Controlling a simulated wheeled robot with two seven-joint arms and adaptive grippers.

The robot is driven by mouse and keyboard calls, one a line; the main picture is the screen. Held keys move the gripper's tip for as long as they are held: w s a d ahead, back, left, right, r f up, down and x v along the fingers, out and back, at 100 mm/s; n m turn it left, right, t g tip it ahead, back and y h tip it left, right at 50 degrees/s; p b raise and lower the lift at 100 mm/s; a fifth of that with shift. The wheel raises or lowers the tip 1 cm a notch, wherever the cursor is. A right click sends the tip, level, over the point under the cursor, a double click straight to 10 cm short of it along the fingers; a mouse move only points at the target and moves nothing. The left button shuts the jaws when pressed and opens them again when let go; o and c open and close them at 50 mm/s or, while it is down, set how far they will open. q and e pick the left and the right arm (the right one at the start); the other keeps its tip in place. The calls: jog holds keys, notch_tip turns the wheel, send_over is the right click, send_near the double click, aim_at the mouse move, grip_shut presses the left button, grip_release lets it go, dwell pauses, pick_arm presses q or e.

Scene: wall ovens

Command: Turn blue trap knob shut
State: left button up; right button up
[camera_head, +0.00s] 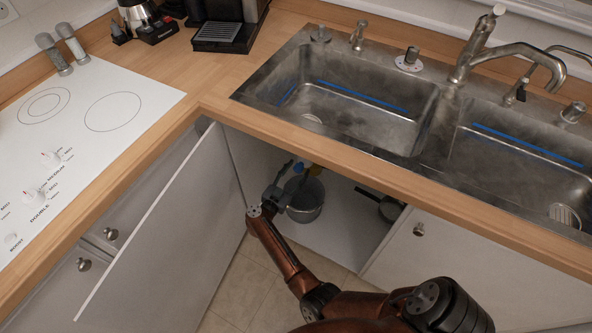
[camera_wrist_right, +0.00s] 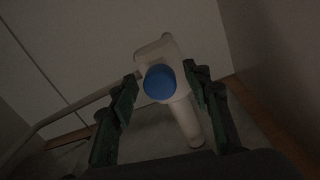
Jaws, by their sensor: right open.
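The blue trap knob (camera_wrist_right: 160,82) is round and sits on a white trap fitting (camera_wrist_right: 181,62) with a pale pipe (camera_wrist_right: 186,122) running down from it. In the head view a small blue part (camera_head: 299,167), apparently the knob, shows inside the open cabinet under the sink. My right gripper (camera_head: 283,187) reaches into that cabinet. In the right wrist view its two dark green fingers (camera_wrist_right: 161,76) are open, one on each side of the knob, with visible gaps. Whether the fingertips reach the knob's depth I cannot tell. My left gripper is out of view.
A grey pot (camera_head: 305,203) stands on the cabinet floor below the gripper. A dark pan (camera_head: 390,207) lies farther right inside. The open white cabinet door (camera_head: 165,235) bounds the left side. The wooden counter edge (camera_head: 330,165) and sink (camera_head: 350,105) are above.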

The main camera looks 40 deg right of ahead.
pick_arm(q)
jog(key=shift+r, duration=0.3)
pick_arm(e)
jog(key=shift+w+d, duration=0.1)
jog(key=shift+d, duration=0.15)
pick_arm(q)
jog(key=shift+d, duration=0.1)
pick_arm(e)
jog(key=shift+c, duration=0.7)
jog(key=c, duration=1)
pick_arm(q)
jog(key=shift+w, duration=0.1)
pick_arm(e)
jog(key=shift+c, duration=0.2)
